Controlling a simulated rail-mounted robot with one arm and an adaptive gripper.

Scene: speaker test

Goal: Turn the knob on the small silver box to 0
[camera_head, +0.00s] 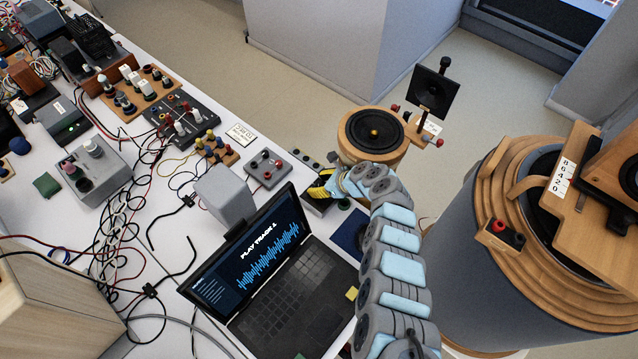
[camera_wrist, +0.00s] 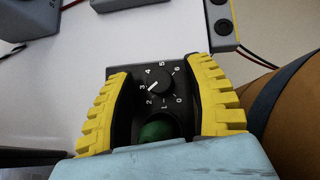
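The small box (camera_wrist: 127,70) has a dark face in the wrist view. Its round black knob (camera_wrist: 159,80) sits inside a ring of white numbers from 0 to 6. The knob's white pointer line points to the lower left, between 2 and 3. The 0 is at the lower right of the ring. My gripper (camera_wrist: 163,74) is open, with one yellow finger on each side of the knob and gaps between. In the head view my gripper (camera_head: 318,188) is over the box at the table's right edge and hides most of it.
A green round part (camera_wrist: 156,130) sits below the knob, between the fingers. An open laptop (camera_head: 290,290) stands left of my arm. A grey box (camera_head: 225,197) is behind the laptop. A round wooden speaker (camera_head: 373,132) stands just beyond my gripper. Cables cover the left table.

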